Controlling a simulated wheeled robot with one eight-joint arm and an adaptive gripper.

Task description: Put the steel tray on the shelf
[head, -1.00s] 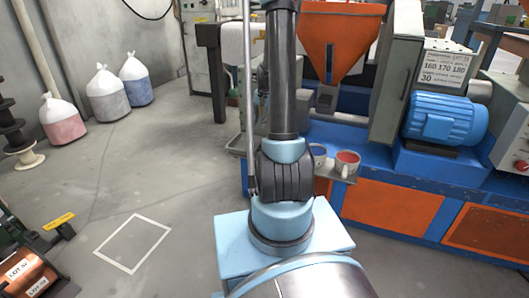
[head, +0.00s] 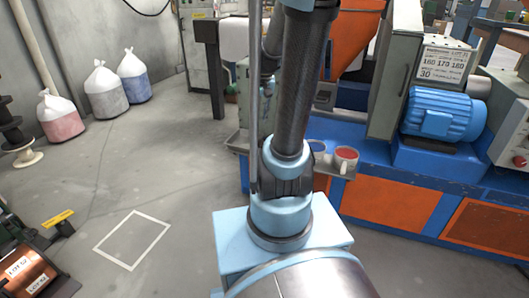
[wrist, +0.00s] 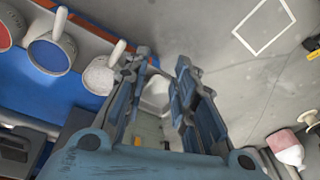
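In the wrist view my gripper (wrist: 163,62) has its two fingers apart, with a clear gap between the tips. A pale grey, round-cornered surface (wrist: 156,92) shows between and beyond the fingers; I cannot tell whether it is the steel tray or part of the shelf. In the head view a grey ledge with a raised edge (head: 236,143) juts from the machine's front left, partly hidden by my arm. The ledge carrying the mugs (head: 335,173) is to the right of my arm. My gripper is hidden behind my arm in the head view.
A red-filled mug (head: 345,159) and a blue-filled mug (head: 317,148) stand close to my arm. The wrist view also shows a white speckled mug (wrist: 99,76) beside the left finger. The blue machine (head: 300,185) blocks ahead.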

